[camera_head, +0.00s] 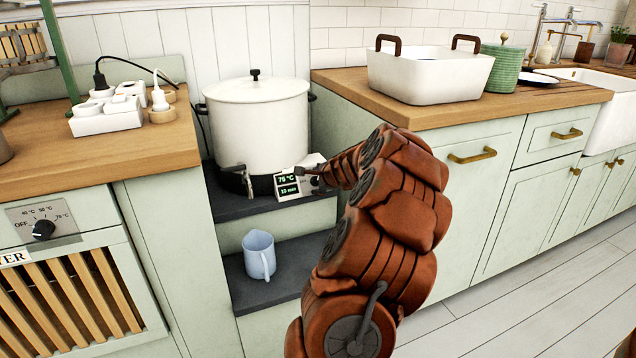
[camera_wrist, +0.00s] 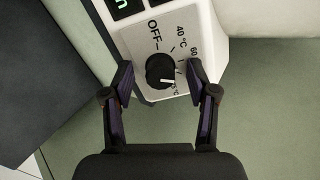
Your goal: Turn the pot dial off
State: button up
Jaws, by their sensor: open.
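The white pot (camera_head: 258,125) with a lid stands on a dark shelf between the counters. Its control box (camera_head: 300,183) at the lower right has a lit green display reading about 75 °C and 10 min. In the wrist view, the black pot dial (camera_wrist: 160,71) sits on the white panel (camera_wrist: 136,38) marked OFF, 40 °C and 60. In the head view, my arm hides the dial and most of the gripper.
A blue jug (camera_head: 259,254) stands on the lower step below the pot. Another panel with a black knob (camera_head: 43,229) is on the left cabinet. A white basin (camera_head: 428,76) sits on the right counter (camera_head: 455,112). Open floor lies at the lower right.

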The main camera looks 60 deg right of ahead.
grip_shut()
dwell(0.5)
jog(key=n, duration=0.4)
jog(key=shift+n, duration=0.4)
jog(key=n+b, duration=0.1)
jog(key=n, duration=0.4)
jog(key=n+b, duration=0.3)
jog(key=n, duration=0.2)
jog(key=shift+f+n, duration=0.1)
jog(key=shift+n, duration=0.3)
jog(key=n+b, duration=0.2)
jog(key=n, duration=0.3)
